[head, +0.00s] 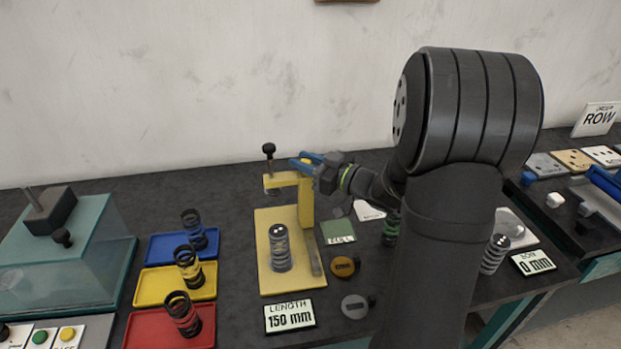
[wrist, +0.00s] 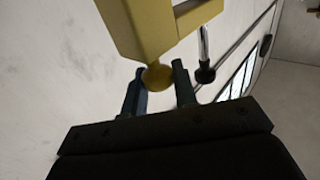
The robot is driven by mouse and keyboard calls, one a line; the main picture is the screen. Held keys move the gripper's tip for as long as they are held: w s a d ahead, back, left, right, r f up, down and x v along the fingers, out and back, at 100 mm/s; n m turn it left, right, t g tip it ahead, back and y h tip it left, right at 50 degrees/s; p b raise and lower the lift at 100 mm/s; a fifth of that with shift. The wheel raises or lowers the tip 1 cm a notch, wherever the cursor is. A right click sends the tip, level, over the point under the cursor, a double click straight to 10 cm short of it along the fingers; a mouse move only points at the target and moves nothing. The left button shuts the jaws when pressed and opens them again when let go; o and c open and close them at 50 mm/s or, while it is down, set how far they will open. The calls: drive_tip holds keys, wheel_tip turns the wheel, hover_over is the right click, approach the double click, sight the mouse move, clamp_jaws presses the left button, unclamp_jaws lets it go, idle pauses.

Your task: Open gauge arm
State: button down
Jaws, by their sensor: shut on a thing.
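The yellow length gauge (head: 263,223) has a flat base, an upright post and a gauge arm (head: 284,180) reaching left from the post top. A black-knobbed rod (head: 269,151) stands up at the arm's left end. A spring (head: 280,249) stands upright on the base below the arm. My gripper (head: 307,160) is at the top of the post. In the wrist view, the yellow ball knob (wrist: 157,77) of the gauge arm (wrist: 150,30) sits between my gripper's two fingertips (wrist: 159,82), held by them. The black knob (wrist: 205,75) shows to its right.
A sign (head: 290,317) reads LENGTH 150 mm. Blue (head: 160,249), yellow (head: 150,287) and red (head: 143,329) trays with springs stand left of the gauge. A teal-sided fixture (head: 100,250) stands farther left. Round orange (head: 344,267) and grey (head: 354,306) pieces lie right of the gauge.

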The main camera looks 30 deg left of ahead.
drive_tip(key=w+a, duration=0.2)
drive_tip(key=shift+w+a, duration=0.4)
drive_tip(key=c, duration=1.2)
unclamp_jaws()
drive_tip(key=shift+o, duration=0.2)
drive_tip(key=shift+d, duration=0.1)
drive_tip(key=d, duration=1.7)
drive_tip(key=shift+d, duration=0.15)
drive_tip(key=a, duration=1.7)
drive_tip(key=shift+a, duration=0.25)
